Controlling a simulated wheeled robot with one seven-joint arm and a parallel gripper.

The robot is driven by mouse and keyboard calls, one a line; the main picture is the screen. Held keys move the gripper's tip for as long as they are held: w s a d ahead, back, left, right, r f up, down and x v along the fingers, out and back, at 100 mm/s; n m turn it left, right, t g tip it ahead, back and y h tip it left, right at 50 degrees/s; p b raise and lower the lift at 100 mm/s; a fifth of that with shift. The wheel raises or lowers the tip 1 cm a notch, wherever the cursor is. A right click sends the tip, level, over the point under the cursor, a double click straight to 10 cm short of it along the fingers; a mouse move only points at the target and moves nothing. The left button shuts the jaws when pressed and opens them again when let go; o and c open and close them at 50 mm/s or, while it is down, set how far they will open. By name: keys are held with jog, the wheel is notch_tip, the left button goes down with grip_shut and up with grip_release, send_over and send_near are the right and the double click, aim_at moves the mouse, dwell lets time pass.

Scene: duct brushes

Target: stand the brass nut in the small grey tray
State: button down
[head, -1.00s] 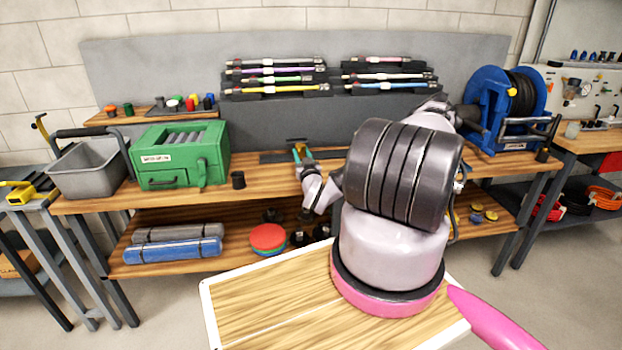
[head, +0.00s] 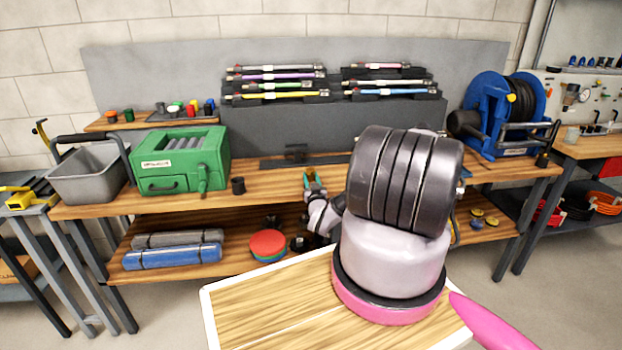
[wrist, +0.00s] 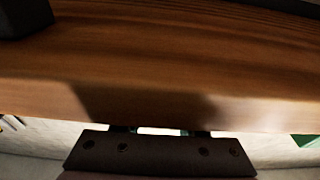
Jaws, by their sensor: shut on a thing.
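My gripper (head: 314,181) is at the front edge of the wooden bench, in the middle of the head view, beside my larger arm links. Its teal fingers are small there, with a thin orange-brown sliver by them. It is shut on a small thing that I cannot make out. The wrist view shows the gripper's dark mount low in the picture, with the held thing hidden. I cannot pick out the brass nut for certain. A flat grey tray (head: 165,117) with several coloured caps lies at the back left; I cannot tell whether it is the small grey tray.
A green box (head: 160,186) with a crank and a small black cup (head: 238,186) stand left of the gripper. A grey tub (head: 88,180) is farther left. Racks of coloured rods (head: 277,85) stand behind, a blue hose reel (head: 490,110) right. Bench between cup and gripper is clear.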

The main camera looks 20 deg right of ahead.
jog(key=c, duration=0.5)
grip_release()
